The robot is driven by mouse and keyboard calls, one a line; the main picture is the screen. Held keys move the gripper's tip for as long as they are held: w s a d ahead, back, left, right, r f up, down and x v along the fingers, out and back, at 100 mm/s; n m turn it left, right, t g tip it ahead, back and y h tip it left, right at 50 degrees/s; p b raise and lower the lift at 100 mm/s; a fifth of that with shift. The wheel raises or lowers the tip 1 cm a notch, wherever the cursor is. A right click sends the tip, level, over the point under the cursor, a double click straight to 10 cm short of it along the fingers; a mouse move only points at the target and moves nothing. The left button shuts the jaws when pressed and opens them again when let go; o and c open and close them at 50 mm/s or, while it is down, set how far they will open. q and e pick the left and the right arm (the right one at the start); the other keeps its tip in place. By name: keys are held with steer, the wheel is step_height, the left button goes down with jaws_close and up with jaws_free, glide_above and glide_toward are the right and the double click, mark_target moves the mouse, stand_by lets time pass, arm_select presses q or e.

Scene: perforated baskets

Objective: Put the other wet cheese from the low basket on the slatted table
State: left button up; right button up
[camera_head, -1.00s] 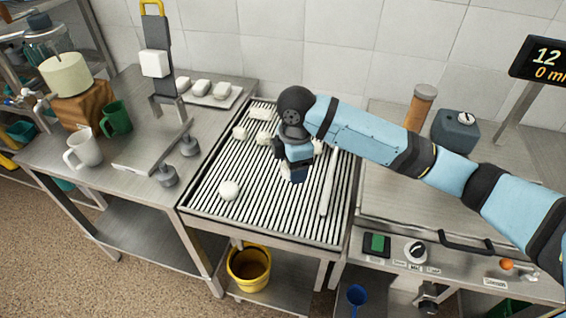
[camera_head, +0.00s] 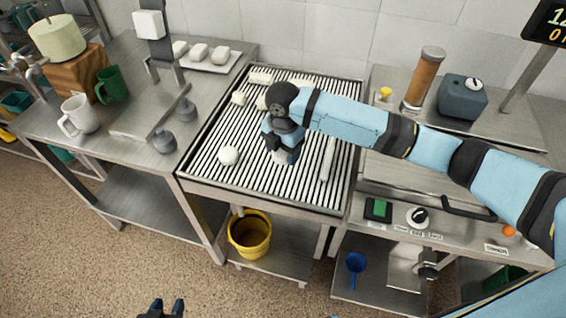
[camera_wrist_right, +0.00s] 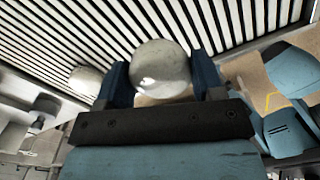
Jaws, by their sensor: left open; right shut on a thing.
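My right gripper (camera_head: 287,157) is over the slatted table (camera_head: 308,194), its jaws shut on a pale round cheese (camera_wrist_right: 160,68). The cheese sits between the two blue fingers in the right wrist view. I cannot tell whether it touches the slats. Another round white cheese (camera_head: 228,155) lies on the slats to the left and also shows in the right wrist view (camera_wrist_right: 86,80). Several white pieces (camera_head: 240,97) lie toward the table's back left. My left gripper (camera_head: 165,308) is open and empty at the bottom edge, above the floor. I cannot make out the low basket.
A white bar (camera_head: 327,160) lies on the slats right of my right gripper. A yellow bucket (camera_head: 250,234) stands below the table. The left counter holds a white mug (camera_head: 80,116), a green mug (camera_head: 112,85) and a white tray (camera_head: 217,65). The front slats are clear.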

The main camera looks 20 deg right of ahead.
mark_target(283, 171)
steer(key=shift+f, duration=2.95)
steer(key=o, duration=0.9)
steer(key=shift+f, duration=0.15)
steer(key=shift+o, duration=0.2)
step_height(283, 171, up, 12)
steer(key=shift+r, duration=0.2)
